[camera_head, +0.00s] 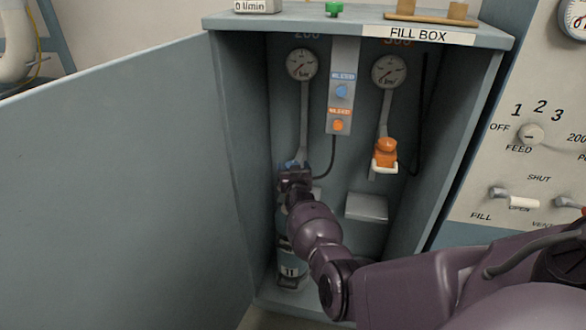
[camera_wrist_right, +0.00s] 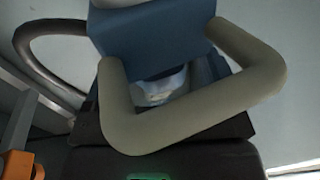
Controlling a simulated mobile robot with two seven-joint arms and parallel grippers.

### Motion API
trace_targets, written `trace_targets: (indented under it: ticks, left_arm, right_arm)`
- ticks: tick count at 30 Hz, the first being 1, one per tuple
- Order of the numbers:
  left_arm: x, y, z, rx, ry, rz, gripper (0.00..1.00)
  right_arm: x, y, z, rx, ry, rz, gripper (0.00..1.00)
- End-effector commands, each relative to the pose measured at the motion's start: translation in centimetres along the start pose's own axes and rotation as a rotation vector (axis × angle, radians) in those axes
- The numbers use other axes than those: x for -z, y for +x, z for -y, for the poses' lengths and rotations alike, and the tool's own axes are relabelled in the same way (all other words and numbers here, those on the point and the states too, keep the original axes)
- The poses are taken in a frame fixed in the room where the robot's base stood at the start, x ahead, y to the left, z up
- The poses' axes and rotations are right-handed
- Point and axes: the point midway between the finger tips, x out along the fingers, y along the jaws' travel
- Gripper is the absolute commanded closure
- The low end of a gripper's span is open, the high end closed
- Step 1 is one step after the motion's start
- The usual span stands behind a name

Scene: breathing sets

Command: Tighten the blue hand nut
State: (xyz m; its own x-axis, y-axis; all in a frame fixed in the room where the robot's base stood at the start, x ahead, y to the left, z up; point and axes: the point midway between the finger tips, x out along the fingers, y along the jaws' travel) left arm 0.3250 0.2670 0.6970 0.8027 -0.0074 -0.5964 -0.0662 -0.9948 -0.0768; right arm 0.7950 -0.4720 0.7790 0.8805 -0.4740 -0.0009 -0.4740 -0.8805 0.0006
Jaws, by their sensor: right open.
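The blue hand nut (camera_head: 291,164) sits at the lower end of the left gauge's pipe, inside the fill box. My right gripper (camera_head: 294,178) is right at it and covers most of it in the head view. In the right wrist view the blue body (camera_wrist_right: 155,35) fills the top middle. A pale U-shaped loop (camera_wrist_right: 190,125) crosses in front of it. My left gripper is not in view.
The fill box door (camera_head: 110,180) stands open at the left. An orange valve (camera_head: 386,152) hangs under the right gauge (camera_head: 389,71). A cylinder marked 11 (camera_head: 290,272) stands below my right gripper. A small grey box (camera_head: 367,207) is on the back wall. A control panel (camera_head: 520,180) is at the right.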

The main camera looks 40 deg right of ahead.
Motion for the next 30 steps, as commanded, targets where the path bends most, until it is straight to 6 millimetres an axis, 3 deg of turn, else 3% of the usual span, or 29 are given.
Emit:
trace_targets:
  ticks: [9, 18, 30]
  left_arm:
    - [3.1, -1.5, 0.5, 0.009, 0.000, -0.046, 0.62]
    - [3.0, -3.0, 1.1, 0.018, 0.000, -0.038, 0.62]
    - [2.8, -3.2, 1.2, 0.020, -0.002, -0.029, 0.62]
  right_arm:
    - [1.1, -4.1, 0.1, 0.000, 0.006, -0.007, 0.19]
    - [0.7, -8.7, 0.1, 0.000, 0.003, -0.005, 0.19]
    - [0.0, -10.6, 0.1, 0.001, 0.001, 0.000, 0.19]
